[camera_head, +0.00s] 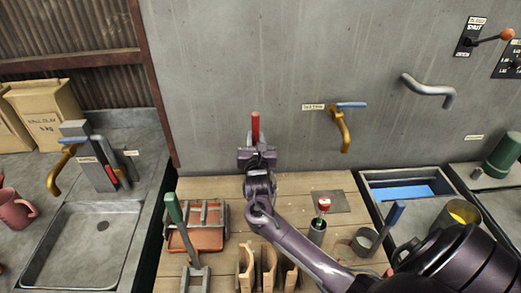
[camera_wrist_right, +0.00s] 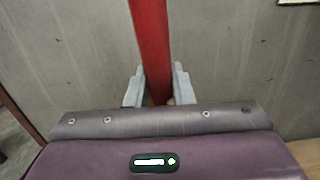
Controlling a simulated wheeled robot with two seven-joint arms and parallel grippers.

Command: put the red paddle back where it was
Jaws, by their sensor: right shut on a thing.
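The red paddle (camera_head: 256,124) shows in the head view as a narrow red bar standing up above my right gripper (camera_head: 257,150), in front of the grey wall. My right gripper is shut on it. In the right wrist view the red bar (camera_wrist_right: 149,40) runs up out of the frame from between the two grey fingers (camera_wrist_right: 157,90). Its lower end is hidden behind the gripper body. My left gripper is not in view.
The wooden bench (camera_head: 345,180) holds an orange tray with a grey rack (camera_head: 197,237), wooden slotted pieces (camera_head: 265,265) and a cup with a red-topped stick (camera_head: 323,204). A sink (camera_head: 85,240) is left, a blue-bottomed basin (camera_head: 400,192) right.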

